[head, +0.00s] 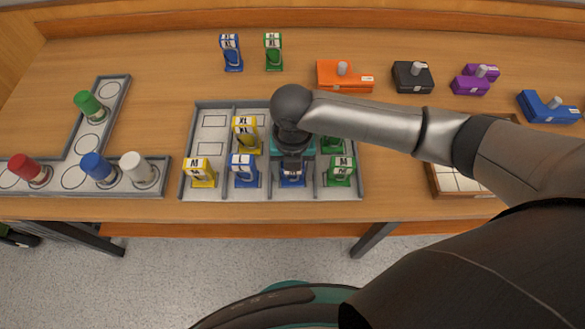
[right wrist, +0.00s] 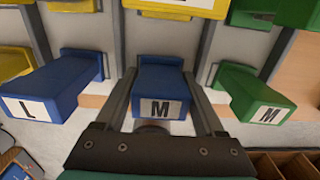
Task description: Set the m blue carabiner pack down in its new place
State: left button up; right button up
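The M blue carabiner pack (head: 292,181) is at the front of the third column of the grey divided tray (head: 319,104), mostly hidden under my right gripper (head: 292,165). In the right wrist view the pack (right wrist: 160,90) stands between the two fingers of my right gripper (right wrist: 160,100), its M label facing the camera. The fingers lie close along both sides. I cannot tell whether they press on it or whether its base touches the tray floor. My left gripper is out of view.
An L blue pack (right wrist: 50,90) stands left of it and an M green pack (right wrist: 255,95) right. XL blue (head: 232,52) and XL green (head: 273,52) packs stand behind the tray. A bottle tray (head: 68,189) is at left.

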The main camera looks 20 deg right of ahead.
jog(key=shift+o, duration=0.3)
notch_tip(320, 180, up, 12)
jog(key=p, duration=0.3)
jog(key=shift+f, duration=0.1)
jog(key=shift+r, duration=0.3)
